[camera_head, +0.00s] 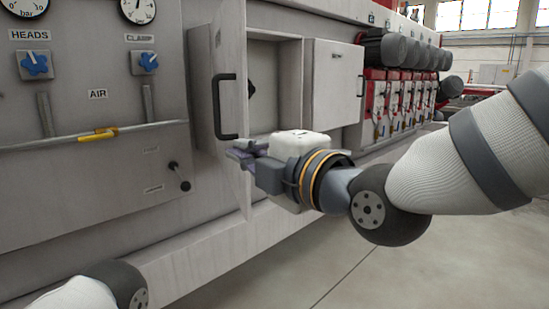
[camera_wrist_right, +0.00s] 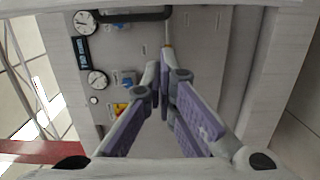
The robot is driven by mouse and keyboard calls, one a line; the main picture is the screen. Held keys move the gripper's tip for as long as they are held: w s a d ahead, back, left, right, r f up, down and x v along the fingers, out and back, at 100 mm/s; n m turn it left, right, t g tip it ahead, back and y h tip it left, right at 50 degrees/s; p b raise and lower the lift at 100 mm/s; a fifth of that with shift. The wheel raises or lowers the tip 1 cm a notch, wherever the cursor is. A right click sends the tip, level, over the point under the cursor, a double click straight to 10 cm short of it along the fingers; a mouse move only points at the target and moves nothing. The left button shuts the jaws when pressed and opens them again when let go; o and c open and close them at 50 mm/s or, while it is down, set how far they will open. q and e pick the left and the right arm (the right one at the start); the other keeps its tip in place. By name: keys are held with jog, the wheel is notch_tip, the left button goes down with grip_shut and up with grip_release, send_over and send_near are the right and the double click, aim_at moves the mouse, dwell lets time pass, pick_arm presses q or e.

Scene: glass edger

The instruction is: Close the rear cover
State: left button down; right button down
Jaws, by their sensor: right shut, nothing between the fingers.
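The open cover (camera_head: 231,75), a light grey door panel with a black handle (camera_head: 220,107), stands out from the machine in the head view. An open compartment (camera_head: 276,80) shows beside it. My right gripper (camera_head: 236,153) is shut and empty, with its fingers close to the lower end of the handle; I cannot tell if they touch the door. In the right wrist view, the purple-padded fingers (camera_wrist_right: 163,88) meet in front of a grey surface, with a dark bar (camera_wrist_right: 130,15) above them. My left gripper is out of the picture.
A shut grey cover (camera_head: 333,85) is right of the compartment. The panel at left carries gauges (camera_head: 137,9), blue knobs (camera_head: 35,65) and a yellow-handled pipe (camera_head: 97,134). Red units with black motors (camera_head: 390,48) stand farther right. The floor (camera_head: 400,270) in front is clear.

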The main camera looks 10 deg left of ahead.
jog(key=w+a+b, duration=0.1)
jog(key=w+a, duration=0.3)
jog(key=w, duration=0.4)
jog(key=shift+a+r, duration=0.2)
jog(key=shift+r, duration=0.25)
jog(key=shift+n, duration=0.3)
